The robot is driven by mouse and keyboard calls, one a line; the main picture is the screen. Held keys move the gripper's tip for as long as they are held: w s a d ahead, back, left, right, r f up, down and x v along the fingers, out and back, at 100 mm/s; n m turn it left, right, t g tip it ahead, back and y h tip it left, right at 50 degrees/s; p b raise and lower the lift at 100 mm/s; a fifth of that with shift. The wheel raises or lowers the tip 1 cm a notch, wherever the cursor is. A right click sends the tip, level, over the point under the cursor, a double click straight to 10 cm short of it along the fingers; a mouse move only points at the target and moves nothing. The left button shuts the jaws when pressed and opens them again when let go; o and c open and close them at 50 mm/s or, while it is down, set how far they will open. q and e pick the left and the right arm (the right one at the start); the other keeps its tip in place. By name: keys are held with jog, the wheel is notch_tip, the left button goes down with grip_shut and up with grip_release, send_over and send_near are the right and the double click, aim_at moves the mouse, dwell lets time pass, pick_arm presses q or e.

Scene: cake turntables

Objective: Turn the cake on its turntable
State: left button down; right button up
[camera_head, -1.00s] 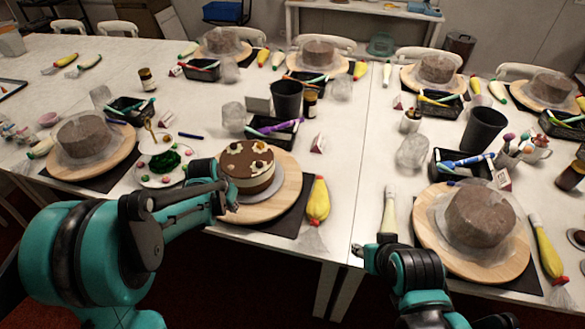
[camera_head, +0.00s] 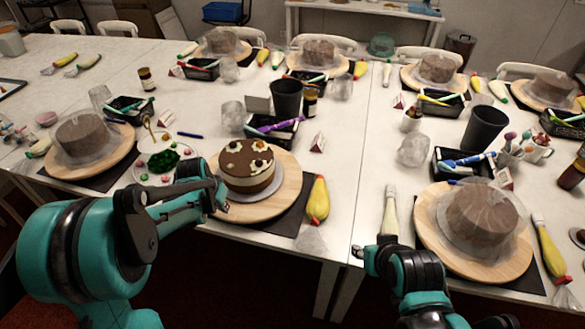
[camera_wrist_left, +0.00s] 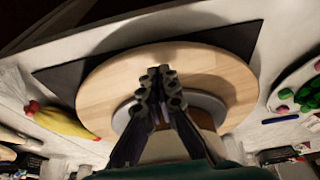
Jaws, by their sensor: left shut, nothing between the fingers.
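The decorated cake (camera_head: 247,167), brown on top with cream-coloured sides and small toppings, stands upright on a grey plate (camera_head: 272,190) over a round wooden turntable (camera_head: 287,190). In the left wrist view the wooden disc (camera_wrist_left: 105,90) and the grey plate's rim (camera_wrist_left: 208,103) show, while my gripper hides much of the cake. My left gripper (camera_head: 221,197) is shut and empty, at the left front side of the cake, over the disc; its fingertips also show in the wrist view (camera_wrist_left: 160,82). I cannot tell whether it touches the cake. My right gripper (camera_head: 365,252) is at the table's front edge, its fingers unclear.
A dark mat (camera_head: 290,220) lies under the turntable. A yellow piping bag (camera_head: 318,200) lies right of it, and a plate of coloured decorations (camera_head: 150,177) lies left. A black cup (camera_head: 287,98) and a tray of pens (camera_head: 272,132) stand behind. Plastic-covered cakes (camera_head: 482,217) stand at other places.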

aim_at(279, 206)
pick_arm(q)
jog(key=shift+f+b, duration=0.55)
jog(key=shift+f, duration=0.25)
jog(key=shift+s+d, duration=0.15)
jog(key=shift+d, duration=0.85)
jog(key=shift+s+d, duration=0.2)
jog(key=shift+d, duration=0.75)
jog(key=shift+s+d, duration=0.15)
jog(key=shift+d, duration=0.85)
jog(key=shift+w+d, duration=0.15)
jog(key=shift+d, duration=0.85)
jog(key=shift+w+d, duration=0.2)
jog(key=shift+d, duration=0.8)
jog(key=shift+w+d, duration=0.15)
jog(key=shift+d, duration=0.85)
jog(key=shift+w+d, duration=0.5)
jog(key=shift+d, duration=0.35)
jog(key=shift+w+d, duration=0.45)
jog(key=shift+d, duration=0.45)
jog(key=shift+w+d, duration=0.5)
jog(key=shift+d, duration=0.35)
